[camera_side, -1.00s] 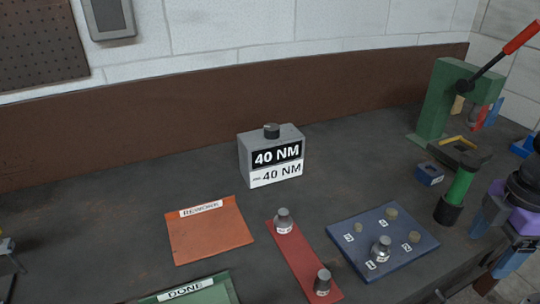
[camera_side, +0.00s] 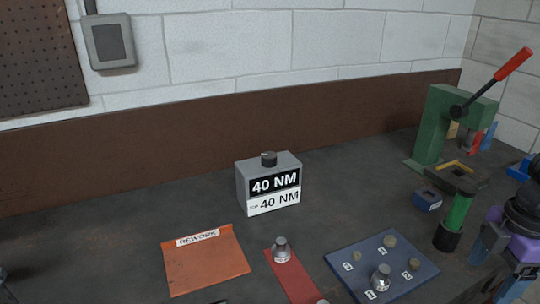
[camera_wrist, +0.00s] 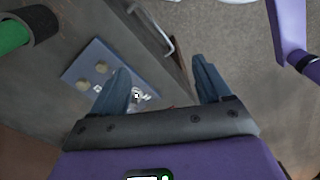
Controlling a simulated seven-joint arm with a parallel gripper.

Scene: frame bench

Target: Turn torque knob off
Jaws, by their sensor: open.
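The torque knob (camera_side: 268,159) is a small dark round knob on top of a grey box (camera_side: 285,162). The box front reads "40 NM" on a black panel and again on a white strip below. My gripper (camera_side: 493,266) is at the far right edge of the side view, well away from the box, with blue fingers and a purple body. In the wrist view its two blue fingers (camera_wrist: 163,88) are spread apart with nothing held between them. The knob and box are not visible in the wrist view.
A blue board (camera_side: 350,275) with several pegs and a metal piece lies left of my gripper. A red strip (camera_side: 298,283) and an orange REWORK mat (camera_side: 205,265) lie further left. A green-handled tool (camera_side: 458,212) and green press (camera_side: 432,130) stand at right.

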